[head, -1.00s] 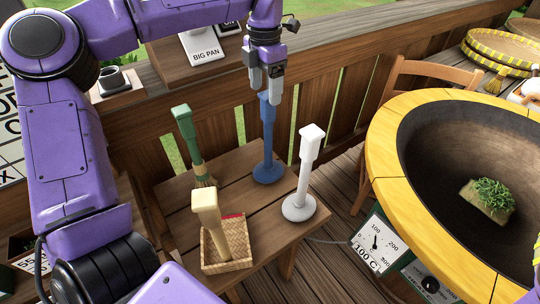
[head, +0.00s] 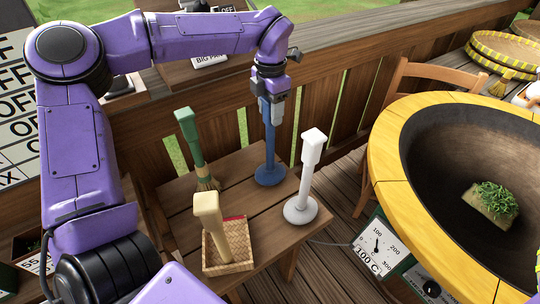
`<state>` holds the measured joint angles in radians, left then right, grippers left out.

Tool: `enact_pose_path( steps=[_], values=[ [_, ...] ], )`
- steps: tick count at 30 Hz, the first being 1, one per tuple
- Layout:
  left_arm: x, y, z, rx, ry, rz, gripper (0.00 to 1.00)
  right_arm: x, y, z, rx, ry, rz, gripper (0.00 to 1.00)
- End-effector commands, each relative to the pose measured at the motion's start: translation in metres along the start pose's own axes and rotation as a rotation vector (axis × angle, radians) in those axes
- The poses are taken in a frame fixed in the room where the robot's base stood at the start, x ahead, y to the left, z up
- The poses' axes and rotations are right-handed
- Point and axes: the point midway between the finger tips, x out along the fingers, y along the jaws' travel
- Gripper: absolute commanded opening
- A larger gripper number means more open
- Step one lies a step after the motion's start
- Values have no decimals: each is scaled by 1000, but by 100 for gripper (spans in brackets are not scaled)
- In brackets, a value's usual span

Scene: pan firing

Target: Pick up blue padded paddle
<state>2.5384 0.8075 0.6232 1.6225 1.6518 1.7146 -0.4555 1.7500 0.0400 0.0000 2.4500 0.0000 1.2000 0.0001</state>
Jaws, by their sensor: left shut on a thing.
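The blue padded paddle (head: 269,150) stands upright on the small wooden table (head: 244,191), its round blue base on the tabletop near the back right. My left gripper (head: 271,108) has come down over the top of its handle from above and is shut on it, fingers on either side. The handle's top is partly hidden by the fingers. My right gripper is not in the head view.
A white paddle (head: 306,178) stands to the right of the blue one. A green-handled brush (head: 194,150) and a woven basket (head: 228,257) with a cream-handled tool (head: 209,220) stand to the left. A large yellow-rimmed pan (head: 384,160) is at right; a wooden railing runs behind.

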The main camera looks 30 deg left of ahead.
Motion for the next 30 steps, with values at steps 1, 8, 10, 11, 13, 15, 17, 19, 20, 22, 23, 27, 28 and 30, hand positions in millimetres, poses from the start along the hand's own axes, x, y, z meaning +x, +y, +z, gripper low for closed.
enact_pose_path(
  steps=[1,8,10,11,13,15,17,19,20,22,23,27,28,30],
  values=[
    [-1,0,0,0,-2,0,0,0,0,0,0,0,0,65],
    [-25,0,1,-1,-6,3,0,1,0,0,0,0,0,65],
    [-43,0,1,-2,-6,4,0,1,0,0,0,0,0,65],
    [-50,0,1,-2,-6,4,0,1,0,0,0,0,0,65],
    [-67,1,1,-2,-5,4,0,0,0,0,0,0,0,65],
    [-81,0,1,-1,-5,3,0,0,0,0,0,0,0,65],
    [-90,0,1,-1,-3,3,0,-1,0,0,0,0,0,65],
    [-97,0,0,-1,-2,2,0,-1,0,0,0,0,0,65],
    [-99,0,0,0,-2,2,0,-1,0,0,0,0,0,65],
    [-101,0,0,0,-1,1,0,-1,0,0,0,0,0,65],
    [-102,0,0,0,-1,1,0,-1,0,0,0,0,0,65],
    [-101,0,0,0,-1,1,0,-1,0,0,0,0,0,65],
    [-101,0,0,0,-1,1,45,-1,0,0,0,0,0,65],
    [-101,0,0,0,-1,1,22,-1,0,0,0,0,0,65]
  ],
)
